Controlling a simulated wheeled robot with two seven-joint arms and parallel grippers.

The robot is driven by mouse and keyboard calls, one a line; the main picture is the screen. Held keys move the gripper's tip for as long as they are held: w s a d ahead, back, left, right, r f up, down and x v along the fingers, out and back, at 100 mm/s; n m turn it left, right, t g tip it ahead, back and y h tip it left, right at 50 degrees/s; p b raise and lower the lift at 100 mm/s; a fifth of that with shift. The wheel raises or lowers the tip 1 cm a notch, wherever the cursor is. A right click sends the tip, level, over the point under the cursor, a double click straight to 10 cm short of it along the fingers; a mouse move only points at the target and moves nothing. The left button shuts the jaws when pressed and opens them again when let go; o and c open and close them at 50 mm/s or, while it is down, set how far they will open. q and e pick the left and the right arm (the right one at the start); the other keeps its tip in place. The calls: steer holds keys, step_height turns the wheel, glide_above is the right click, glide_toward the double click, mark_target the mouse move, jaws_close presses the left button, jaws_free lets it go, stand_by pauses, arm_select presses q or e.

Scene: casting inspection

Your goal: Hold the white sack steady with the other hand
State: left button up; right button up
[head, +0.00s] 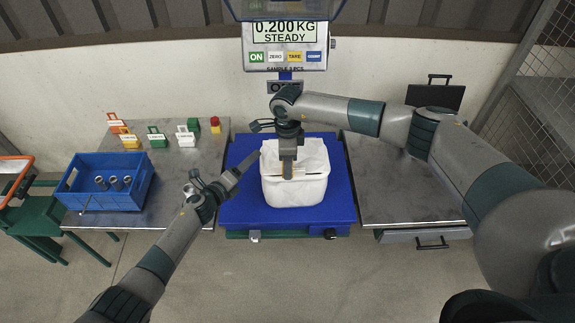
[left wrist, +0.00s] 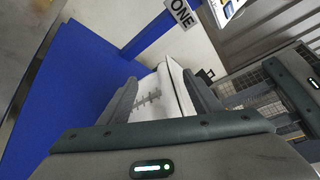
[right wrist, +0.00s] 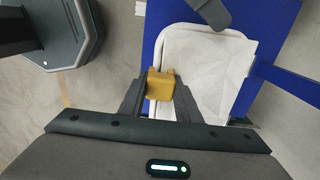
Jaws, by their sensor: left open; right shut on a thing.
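My right gripper (head: 288,172) points down over the sack. It is shut on a small yellow block (right wrist: 160,84) at the sack's near edge; whether the block touches the sack is unclear. My left gripper (head: 252,160) is at the sack's left side, jaws open. In the left wrist view, part of the white sack (left wrist: 155,98) shows between its fingers (left wrist: 160,100). Contact there cannot be told.
The scale display (head: 285,32) behind reads 0.200 KG, STEADY. A blue crate (head: 103,203) with several grey metal cylinders stands on the left table. Several coloured tagged items (head: 157,138) stand behind it. The right metal table (head: 395,190) is mostly clear; a black case (head: 435,95) stands behind.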

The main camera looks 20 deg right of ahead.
arm_select(q)
steer(key=shift+w+d, duration=0.1)
steer(key=shift+d, duration=0.1)
steer(key=shift+w+d, duration=0.2)
steer(key=shift+d, duration=0.45)
steer(key=shift+w+d, duration=0.2)
steer(key=shift+d, duration=0.4)
steer(key=shift+c, duration=0.2)
